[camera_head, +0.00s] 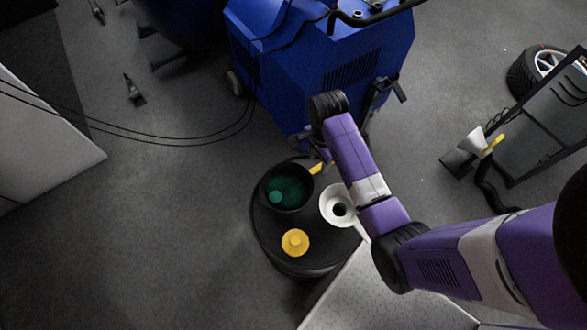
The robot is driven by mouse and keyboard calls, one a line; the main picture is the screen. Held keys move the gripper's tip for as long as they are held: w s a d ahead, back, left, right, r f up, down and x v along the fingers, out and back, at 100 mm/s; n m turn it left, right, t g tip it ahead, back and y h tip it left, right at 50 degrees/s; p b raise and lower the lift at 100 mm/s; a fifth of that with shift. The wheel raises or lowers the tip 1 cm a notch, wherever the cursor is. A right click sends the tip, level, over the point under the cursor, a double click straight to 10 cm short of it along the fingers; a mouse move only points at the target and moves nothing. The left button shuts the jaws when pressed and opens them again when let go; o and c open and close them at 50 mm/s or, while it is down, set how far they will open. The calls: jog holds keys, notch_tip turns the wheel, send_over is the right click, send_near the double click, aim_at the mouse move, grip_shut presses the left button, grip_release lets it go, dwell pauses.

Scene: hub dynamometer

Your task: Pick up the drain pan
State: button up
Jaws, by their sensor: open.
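A dark round pan with green inside (287,187), which I take to be the drain pan, sits on a round black drum-like stand (270,238). My purple arm reaches in from the right, with its black wrist joint above and beyond the pan. My gripper (320,160) is only partly seen below the wrist, close to the pan's upper right side. It is open, and I see nothing held in it. The forearm hides part of the area right of the pan. Whether the gripper touches the pan cannot be told.
A white ring-shaped item (330,198) and a yellow round item (295,242) share the stand. A big blue machine (300,75) stands just behind. A pale textured platform (385,300) is in front. Black cables (160,143) cross at the left, where floor is open.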

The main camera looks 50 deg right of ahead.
aim_at(316, 169)
notch_tip(316, 169, down, 5)
jog(key=shift+w+a+f, duration=0.1)
jog(key=shift+w+a, duration=0.05)
jog(key=shift+c, duration=0.2)
grip_shut()
dwell(1.3)
